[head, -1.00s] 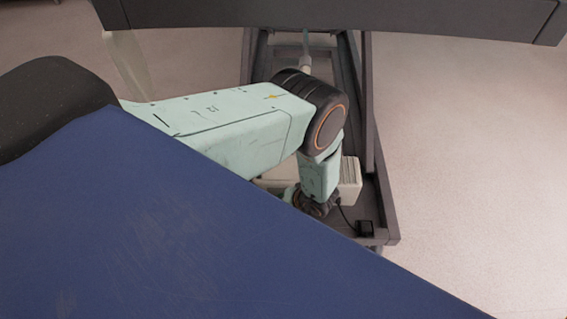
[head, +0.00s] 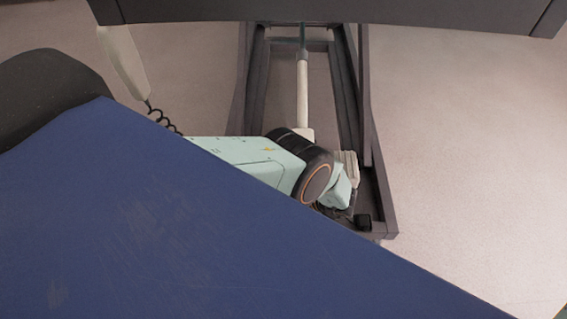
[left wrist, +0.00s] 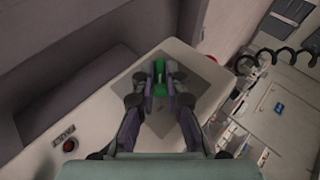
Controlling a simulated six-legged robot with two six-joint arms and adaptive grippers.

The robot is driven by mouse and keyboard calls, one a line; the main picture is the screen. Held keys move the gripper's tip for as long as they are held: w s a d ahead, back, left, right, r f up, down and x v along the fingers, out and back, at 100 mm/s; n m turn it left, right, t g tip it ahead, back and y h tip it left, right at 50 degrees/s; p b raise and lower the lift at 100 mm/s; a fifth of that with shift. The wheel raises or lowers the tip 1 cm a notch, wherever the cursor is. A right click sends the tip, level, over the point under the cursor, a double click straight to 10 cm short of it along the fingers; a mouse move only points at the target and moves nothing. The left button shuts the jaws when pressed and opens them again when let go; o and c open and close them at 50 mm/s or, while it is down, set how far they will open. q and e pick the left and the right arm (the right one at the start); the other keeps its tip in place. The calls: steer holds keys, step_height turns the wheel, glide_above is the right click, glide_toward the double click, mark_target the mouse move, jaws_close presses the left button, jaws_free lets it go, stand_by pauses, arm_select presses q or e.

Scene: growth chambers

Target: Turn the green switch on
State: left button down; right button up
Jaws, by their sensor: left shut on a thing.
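In the left wrist view the green switch (left wrist: 160,68) stands on a darker grey plate (left wrist: 204,78) set in a pale panel (left wrist: 100,112). My left gripper (left wrist: 160,84) has its fingers on either side of the switch and is shut on it. The fingers hide the lower part of the switch, so its setting cannot be read. In the head view my left arm shows, but its gripper and the switch are hidden. My right gripper is in neither view.
A red round button (left wrist: 70,145) sits on the panel's lower left. Black hooked parts (left wrist: 262,60) and a white-labelled box (left wrist: 279,107) are at right. In the head view a blue surface (head: 150,230) fills the lower left, and a dark frame (head: 378,190) stands beyond it.

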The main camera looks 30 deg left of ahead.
arm_select(q)
steer(key=shift+w+r, duration=0.15)
steer(key=shift+w, duration=0.05)
stand_by(0.3)
steer(key=c, duration=1.4)
jaws_free()
steer(key=shift+s, duration=0.1)
steer(key=v, duration=0.7)
steer(key=shift+d, duration=0.15)
steer(key=shift+s, duration=0.1)
